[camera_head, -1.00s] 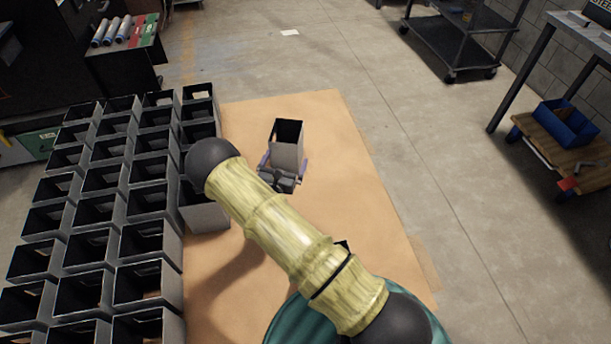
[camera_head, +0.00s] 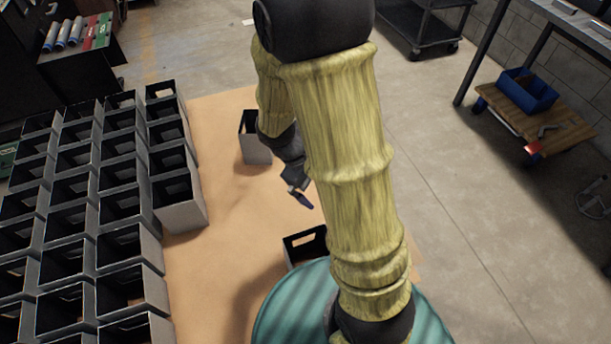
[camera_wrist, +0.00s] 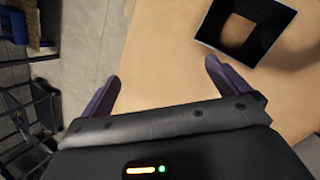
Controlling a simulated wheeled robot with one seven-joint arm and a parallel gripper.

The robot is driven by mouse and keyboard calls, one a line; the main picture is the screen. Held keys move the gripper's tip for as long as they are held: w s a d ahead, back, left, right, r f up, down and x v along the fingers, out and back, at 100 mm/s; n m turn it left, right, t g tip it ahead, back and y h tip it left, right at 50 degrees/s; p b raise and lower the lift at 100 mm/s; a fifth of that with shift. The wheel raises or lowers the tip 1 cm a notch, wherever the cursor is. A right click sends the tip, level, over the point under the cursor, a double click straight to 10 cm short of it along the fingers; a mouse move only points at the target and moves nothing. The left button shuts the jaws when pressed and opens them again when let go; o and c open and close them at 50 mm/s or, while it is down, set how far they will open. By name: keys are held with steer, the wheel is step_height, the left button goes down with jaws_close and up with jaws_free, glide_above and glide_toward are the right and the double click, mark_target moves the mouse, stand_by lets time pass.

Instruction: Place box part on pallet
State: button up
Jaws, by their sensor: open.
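A grey open-topped box part (camera_head: 256,150) stands upright and apart on the tan flat surface (camera_head: 215,255), which looks like the pallet top. A second box part (camera_head: 306,246) is nearer me, partly hidden by my arm and the teal round part. My gripper (camera_head: 301,196) hangs between these two boxes, mostly behind my arm. In the wrist view my gripper (camera_wrist: 165,88) is open, with two purple fingers spread and nothing between them. An open dark box (camera_wrist: 243,32) lies beyond the right finger, apart from it. I cannot tell which box that is.
Rows of grey boxes (camera_head: 85,215) fill the left side, close together. Bare tan surface lies between them and the lone box. A blue bin (camera_head: 528,90) sits on a wooden cart (camera_head: 560,130) at the right. A dark trolley (camera_head: 425,30) stands at the back.

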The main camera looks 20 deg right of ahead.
steer(key=s+a+r+m+t+y, duration=0.2)
steer(key=a+r+m+t+y, duration=0.1)
steer(key=r+m, duration=0.3)
steer(key=shift+s+a+r+m+t+y, duration=0.3)
steer(key=shift+s+a+m+t+y, duration=0.15)
steer(key=shift+a+y, duration=0.35)
steer(key=shift+w+d, duration=0.1)
